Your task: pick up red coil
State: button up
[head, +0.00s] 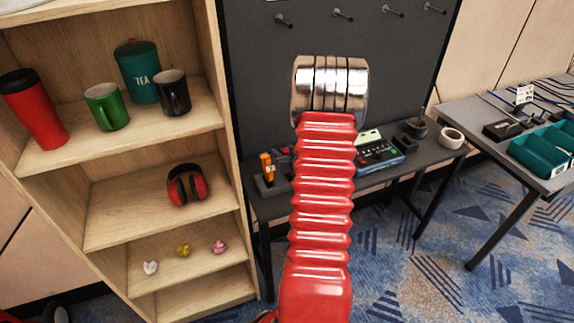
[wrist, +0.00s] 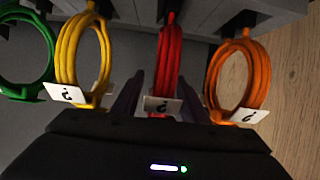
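The red coil (wrist: 168,62) hangs in the wrist view, seen nearly edge-on, with a white tag (wrist: 161,106) at its lower end. My gripper (wrist: 160,95) is open, with one dark finger on each side of the red coil's lower part. Gaps show between the fingers and the coil. A yellow coil (wrist: 82,55) hangs to the left and an orange coil (wrist: 240,75) to the right, both tagged. The head view shows neither the coils nor my gripper; my red arm fills its middle.
A green coil (wrist: 27,50) hangs at the far left of the wrist view. In the head view, a wooden shelf (head: 150,125) with mugs and a red tumbler (head: 36,110) stands left. A dark pegboard (head: 260,70) and a grey table (head: 280,205) stand behind my arm.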

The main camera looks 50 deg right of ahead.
jog(key=shift+c, duration=0.6)
grip_shut()
